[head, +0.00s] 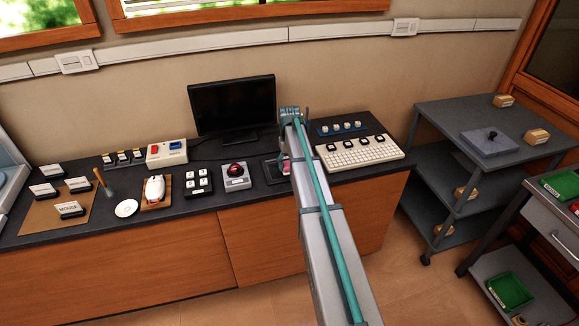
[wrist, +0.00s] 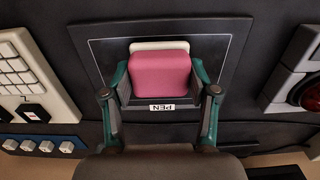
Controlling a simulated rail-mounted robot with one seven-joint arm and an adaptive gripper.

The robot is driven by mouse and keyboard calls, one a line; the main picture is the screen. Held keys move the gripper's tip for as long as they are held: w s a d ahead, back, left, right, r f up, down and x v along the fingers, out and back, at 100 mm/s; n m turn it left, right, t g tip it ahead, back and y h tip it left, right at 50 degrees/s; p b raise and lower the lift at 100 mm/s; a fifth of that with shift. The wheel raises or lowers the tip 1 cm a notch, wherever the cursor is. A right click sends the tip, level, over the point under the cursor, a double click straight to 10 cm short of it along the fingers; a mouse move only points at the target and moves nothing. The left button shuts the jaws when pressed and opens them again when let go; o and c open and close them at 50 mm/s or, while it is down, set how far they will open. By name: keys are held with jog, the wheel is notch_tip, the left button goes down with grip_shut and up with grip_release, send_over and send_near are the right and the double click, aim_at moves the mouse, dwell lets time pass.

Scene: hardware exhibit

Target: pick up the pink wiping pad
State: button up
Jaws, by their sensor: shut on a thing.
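The pink wiping pad (wrist: 160,75) is a rounded pink block with a cream edge along its far side in the wrist view. My gripper (wrist: 159,82) is shut on it, with one green-and-grey finger on each side. The pad is over a dark, thin-framed panel (wrist: 230,50) on the counter; I cannot tell whether it touches the panel. In the head view a bit of the pink pad (head: 285,168) shows just left of my arm, which hides most of the gripper.
A white keyboard (head: 360,153) and a red button box (head: 236,177) flank the panel. A monitor (head: 233,105) stands behind. A small label reading PEN (wrist: 161,107) shows below the pad. A grey cart (head: 480,105) stands to the right.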

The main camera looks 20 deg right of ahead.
jog(key=shift+r, duration=0.25)
jog(key=s+a+r+b, duration=0.3)
jog(key=s+r+b, duration=0.2)
jog(key=s+r, duration=0.7)
jog(key=shift+s+a, duration=0.4)
jog(key=shift+s, duration=0.35)
